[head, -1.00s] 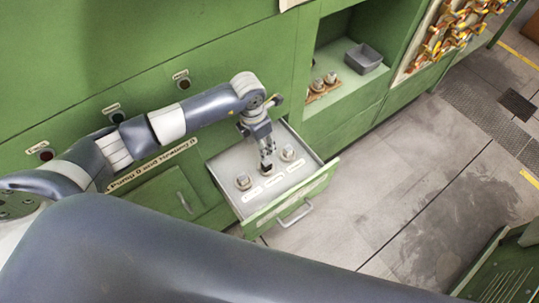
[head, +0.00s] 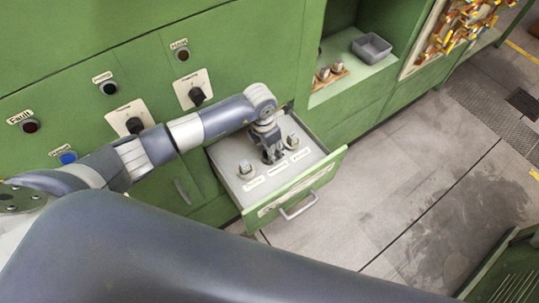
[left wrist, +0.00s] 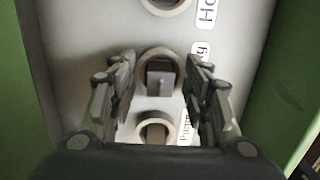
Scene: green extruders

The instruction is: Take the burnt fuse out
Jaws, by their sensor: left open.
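A green-fronted drawer (head: 318,183) stands pulled out of the cabinet, its grey top holding fuse positions in a row with white labels. One fuse (head: 245,168) stands at the left and another (head: 292,141) at the right. My left gripper (head: 271,157) points down at the middle position and hides most of it. In the left wrist view its open fingers (left wrist: 161,75) stand on either side of the middle round socket with a grey block-like fuse (left wrist: 159,80), with gaps visible on both sides. I cannot tell any burn marks. My right gripper is out of view.
Spare fuses on a brown holder (head: 330,74) and a grey bin (head: 371,47) sit in an open niche. The green panel carries black switches (head: 196,95) and buttons near my arm. A drawer handle (head: 299,206) sticks out over clear floor.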

